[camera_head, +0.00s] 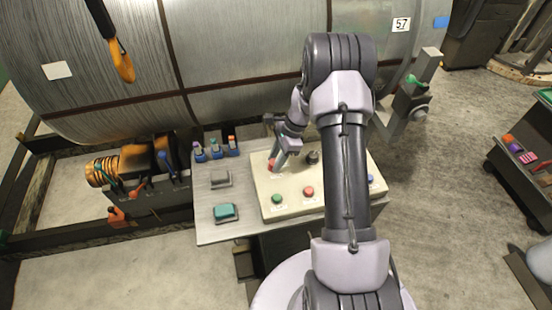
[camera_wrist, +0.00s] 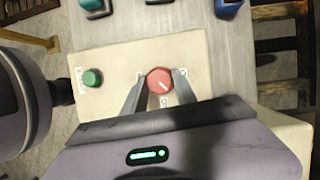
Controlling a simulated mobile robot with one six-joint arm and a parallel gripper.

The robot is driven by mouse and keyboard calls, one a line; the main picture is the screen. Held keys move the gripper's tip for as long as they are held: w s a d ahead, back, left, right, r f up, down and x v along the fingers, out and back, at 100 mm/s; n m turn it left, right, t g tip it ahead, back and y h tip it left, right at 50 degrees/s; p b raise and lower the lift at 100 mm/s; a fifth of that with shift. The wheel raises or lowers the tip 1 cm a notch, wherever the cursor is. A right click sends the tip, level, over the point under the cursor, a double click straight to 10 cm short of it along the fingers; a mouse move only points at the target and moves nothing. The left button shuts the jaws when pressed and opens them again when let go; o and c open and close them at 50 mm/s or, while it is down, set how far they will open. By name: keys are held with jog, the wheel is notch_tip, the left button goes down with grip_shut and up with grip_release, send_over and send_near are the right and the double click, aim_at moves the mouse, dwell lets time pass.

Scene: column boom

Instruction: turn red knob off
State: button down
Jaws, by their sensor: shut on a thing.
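The red knob (camera_wrist: 159,80) sits on the cream control panel (camera_wrist: 115,55), with a short white pointer line on its face slanting to the lower right in the wrist view. Small printed labels lie around it; I cannot read them all. My gripper (camera_wrist: 158,78) has one finger on each side of the knob and is shut on it. In the head view, my gripper (camera_head: 273,164) reaches down onto the panel's upper left corner. There only a bit of the red knob (camera_head: 270,166) shows, the rest hidden by the gripper.
A green button (camera_head: 277,199), a red button (camera_head: 308,191), a black knob (camera_head: 312,157) and a blue control (camera_head: 370,180) share the panel. A large metal cylinder (camera_head: 240,45) lies behind.

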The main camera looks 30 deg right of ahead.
jog(key=n+g, duration=0.1)
jog(key=n, duration=0.1)
jog(key=n+g, duration=0.1)
jog(key=n, duration=0.2)
jog(key=shift+w+n, duration=0.2)
jog(key=shift+n, duration=0.1)
jog(key=shift+a+n+g+h+p, duration=0.1)
jog(key=shift+n+g+h+p, duration=0.25)
jog(key=shift+n, duration=0.75)
jog(key=shift+n+g+h+p, duration=0.1)
jog(key=shift+n+g+h, duration=0.25)
jog(key=shift+n, duration=0.75)
jog(key=c, duration=1)
grip_release()
jog(key=p+v, duration=0.3)
jog(key=v, duration=1.4)
jog(key=shift+w+r, duration=0.15)
jog(key=shift+w, duration=0.15)
